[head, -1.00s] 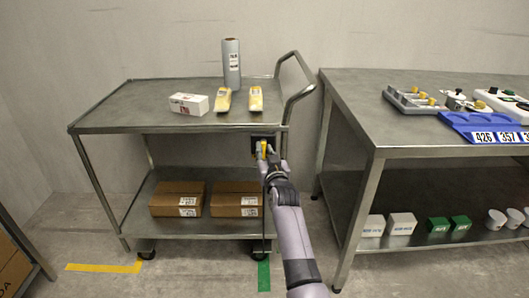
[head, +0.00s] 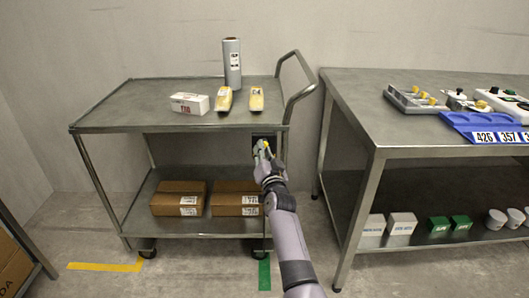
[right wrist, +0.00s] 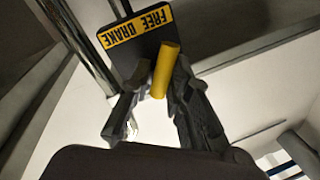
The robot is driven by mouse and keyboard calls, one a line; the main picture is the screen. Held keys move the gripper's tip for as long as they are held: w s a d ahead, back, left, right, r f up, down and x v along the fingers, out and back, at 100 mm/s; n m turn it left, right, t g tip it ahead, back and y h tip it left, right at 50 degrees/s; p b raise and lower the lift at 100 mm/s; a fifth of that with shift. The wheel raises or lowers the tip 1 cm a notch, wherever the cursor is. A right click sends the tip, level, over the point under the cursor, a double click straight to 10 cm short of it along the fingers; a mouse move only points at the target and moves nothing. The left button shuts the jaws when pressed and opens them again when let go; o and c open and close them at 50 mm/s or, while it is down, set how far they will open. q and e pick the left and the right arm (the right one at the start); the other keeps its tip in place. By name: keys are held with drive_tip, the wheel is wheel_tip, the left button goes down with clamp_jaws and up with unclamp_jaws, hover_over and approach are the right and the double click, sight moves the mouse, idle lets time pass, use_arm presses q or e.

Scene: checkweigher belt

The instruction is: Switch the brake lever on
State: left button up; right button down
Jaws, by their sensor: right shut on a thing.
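The brake lever is a short yellow handle (right wrist: 166,72) on a dark plate (right wrist: 132,52) with a yellow label reading FREE and BRAKE, upside down in the right wrist view. In the head view only a bit of yellow (head: 267,144) shows at the cart's right end, below the top shelf. My right gripper (head: 263,151) is at the lever. In the right wrist view its two fingers (right wrist: 158,98) stand on either side of the handle, shut on it. The lever's pivot is partly hidden by the fingers. My left gripper is not in view.
The metal cart (head: 110,121) holds a grey roll (head: 232,64), a white box (head: 189,103) and two yellow packs on top. Brown cartons (head: 178,198) lie on its lower shelf. A steel table (head: 360,105) with trays stands close on the right.

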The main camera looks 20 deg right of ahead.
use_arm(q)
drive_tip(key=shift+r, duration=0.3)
use_arm(e)
drive_tip(key=shift+a+r+m, duration=0.15)
drive_tip(key=shift+a+m, duration=0.1)
drive_tip(key=shift+m, duration=0.05)
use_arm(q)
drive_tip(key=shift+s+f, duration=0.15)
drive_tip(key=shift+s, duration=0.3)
use_arm(e)
drive_tip(key=shift+r, duration=0.15)
drive_tip(key=c, duration=1.6)
unclamp_jaws()
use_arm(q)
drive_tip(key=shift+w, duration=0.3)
use_arm(e)
drive_tip(key=shift+o, duration=0.2)
drive_tip(key=shift+w, duration=0.1)
drive_tip(key=shift+d, duration=0.1)
drive_tip(key=shift+f, duration=0.2)
